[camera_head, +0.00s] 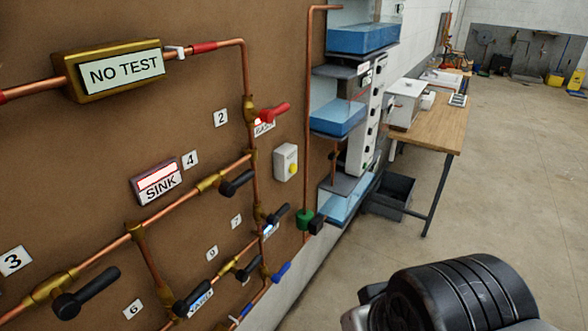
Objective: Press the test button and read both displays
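A brass-framed display (112,69) at the upper left of the brown board reads "NO TEST" in black on a pale screen. A second, smaller display (157,182) below it has a red-lit band above the word "SINK". A white box (281,162) at the board's right part carries a round yellow button (293,168); the small lettering on the box is too small to read. A dark ribbed part of my arm shows at the lower right, well apart from the board. My gripper's fingers are not visible.
Copper pipes with red, black, blue and green valve handles, such as the red handle (273,113), stand out from the board. Stacked blue water tanks (338,117) stand beyond its right edge. A wooden workbench (443,127) is farther back. The floor at right is clear.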

